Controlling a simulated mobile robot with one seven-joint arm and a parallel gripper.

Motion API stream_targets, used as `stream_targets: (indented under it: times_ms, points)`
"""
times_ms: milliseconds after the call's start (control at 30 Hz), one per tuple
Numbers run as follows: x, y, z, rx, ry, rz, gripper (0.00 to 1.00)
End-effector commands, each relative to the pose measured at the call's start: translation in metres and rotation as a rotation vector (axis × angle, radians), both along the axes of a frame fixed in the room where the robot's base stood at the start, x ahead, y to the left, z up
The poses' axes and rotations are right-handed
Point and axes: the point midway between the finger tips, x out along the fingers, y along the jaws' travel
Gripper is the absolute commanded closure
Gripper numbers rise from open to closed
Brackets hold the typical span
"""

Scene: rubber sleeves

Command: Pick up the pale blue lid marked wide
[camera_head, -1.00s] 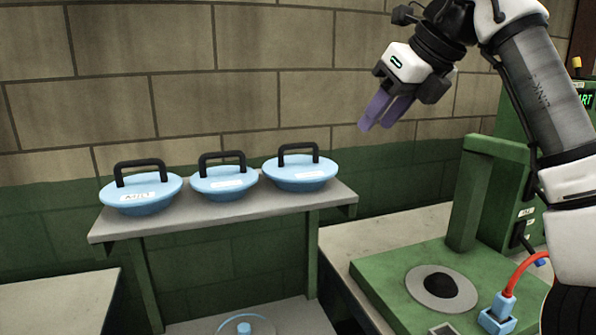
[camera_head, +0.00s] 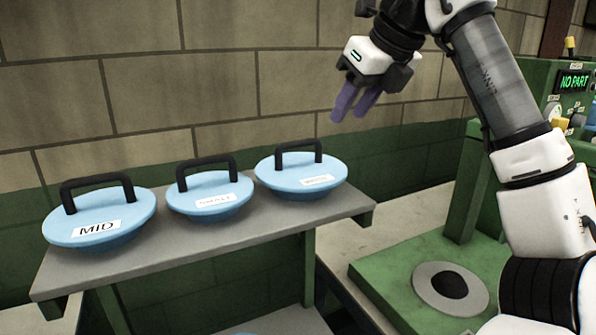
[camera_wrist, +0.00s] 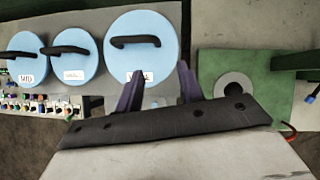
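Three pale blue lids with black handles stand in a row on a grey shelf (camera_head: 215,254). The left lid (camera_head: 117,214) reads MID. The middle lid (camera_head: 235,191) and the right lid (camera_head: 283,181) carry white labels too small to read surely, so I cannot tell which is marked wide. In the wrist view, the left lid (camera_wrist: 26,49), middle lid (camera_wrist: 72,66) and right lid (camera_wrist: 145,61) show from above. My gripper (camera_head: 354,112) is open and empty, above and right of the right lid. Its purple fingers (camera_wrist: 160,82) are apart, near that lid's right side and partly covering its label.
A green machine with a round dark opening (camera_head: 452,285) stands right of the shelf. A control panel reading NO PART (camera_head: 573,83) is at the far right. A block wall is behind the shelf. In the wrist view, several small coloured parts (camera_wrist: 40,105) lie below the left lids.

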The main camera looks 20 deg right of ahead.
Motion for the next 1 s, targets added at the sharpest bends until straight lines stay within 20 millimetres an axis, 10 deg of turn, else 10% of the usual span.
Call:
stream_targets:
  times_ms: [1000]
  points:
    - [0.054,0.027,-0.084,0.001,0.000,0.001,0.62]
